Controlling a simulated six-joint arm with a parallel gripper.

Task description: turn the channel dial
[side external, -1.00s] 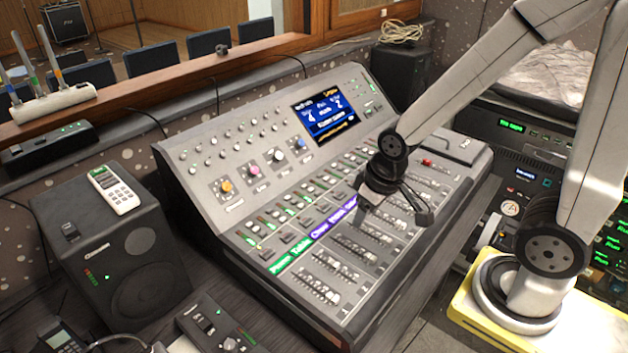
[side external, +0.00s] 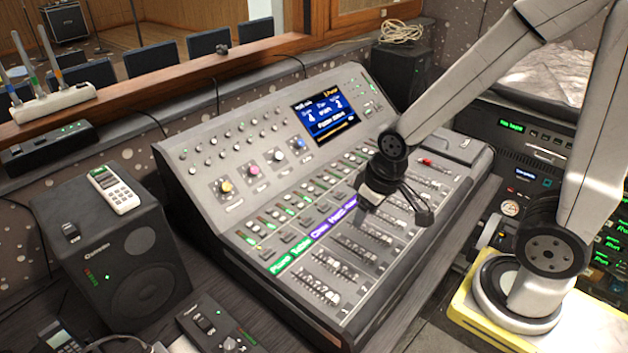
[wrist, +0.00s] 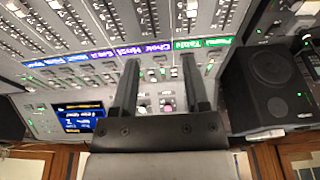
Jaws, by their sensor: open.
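A row of coloured dials stands on the sloped upper panel of the mixing console (side external: 215,215): a yellow dial (side external: 226,187), a pink dial (side external: 252,171), a white dial (side external: 277,156) and a blue dial (side external: 299,144). I cannot read which one is the channel dial. My gripper (side external: 393,207) is open and empty above the fader area, to the right of the dials and apart from them. In the wrist view, inverted, the pink dial (wrist: 167,102) and the white dial (wrist: 142,107) show between the fingers of my gripper (wrist: 159,62); other dials are hidden there.
Rows of faders (side external: 320,287) fill the console's lower surface, with a lit label strip above them. A display screen (side external: 323,116) is to the right of the dials. A black speaker (side external: 130,290) with a white remote (side external: 115,190) stands left of the console.

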